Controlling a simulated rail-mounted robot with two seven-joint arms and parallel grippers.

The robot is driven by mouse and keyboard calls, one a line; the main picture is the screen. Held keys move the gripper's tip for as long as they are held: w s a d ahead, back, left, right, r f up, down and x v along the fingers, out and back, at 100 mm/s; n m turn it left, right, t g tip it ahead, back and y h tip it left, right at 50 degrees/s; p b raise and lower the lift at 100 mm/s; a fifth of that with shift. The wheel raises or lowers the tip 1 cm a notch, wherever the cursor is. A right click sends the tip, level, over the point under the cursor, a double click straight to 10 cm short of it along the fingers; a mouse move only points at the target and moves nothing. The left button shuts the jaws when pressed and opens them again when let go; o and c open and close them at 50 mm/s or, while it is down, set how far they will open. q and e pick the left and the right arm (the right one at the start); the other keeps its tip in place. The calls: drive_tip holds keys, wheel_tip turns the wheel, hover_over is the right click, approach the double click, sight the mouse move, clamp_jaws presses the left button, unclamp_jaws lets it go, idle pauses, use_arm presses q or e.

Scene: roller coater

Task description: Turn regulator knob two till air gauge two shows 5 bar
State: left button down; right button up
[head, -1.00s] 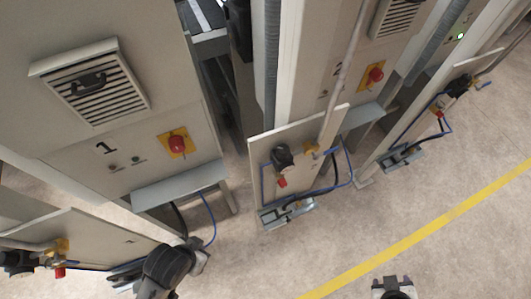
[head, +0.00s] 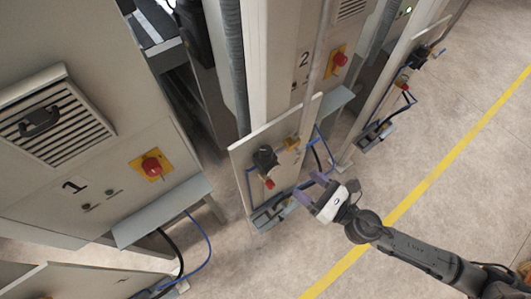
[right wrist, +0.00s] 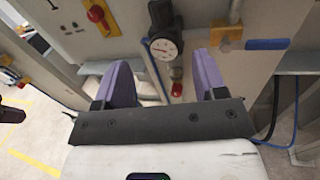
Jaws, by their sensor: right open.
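The panel with the black regulator knob (head: 265,158) stands in the middle of the head view, beside the machine marked 2 (head: 305,60). The knob also shows at the top of the right wrist view (right wrist: 160,14). Just below it there is a round white-faced air gauge (right wrist: 163,48); its needle is too small to read surely. My right gripper (head: 306,184) is open and empty in front of this panel, to the right of and below the knob. In the right wrist view its purple fingers (right wrist: 160,70) are spread below the gauge, apart from the knob. My left gripper is not in view.
Blue hoses (head: 318,150) run along the panel's right side. Machine 1 (head: 75,187) stands at left. The floor right of the panel is open, with a yellow line (head: 430,180).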

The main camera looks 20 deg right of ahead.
sight(271, 157)
drive_tip(key=shift+n, duration=0.3)
drive_tip(key=p+x, duration=0.4)
drive_tip(key=x, duration=0.8)
drive_tip(key=shift+w, duration=0.3)
drive_tip(key=shift+w+a+p, duration=0.35)
drive_tip(key=shift+w, duration=0.2)
drive_tip(key=shift+c, duration=0.3)
drive_tip(key=c, duration=0.9)
drive_tip(key=shift+o, duration=0.2)
drive_tip(key=shift+h, duration=0.3)
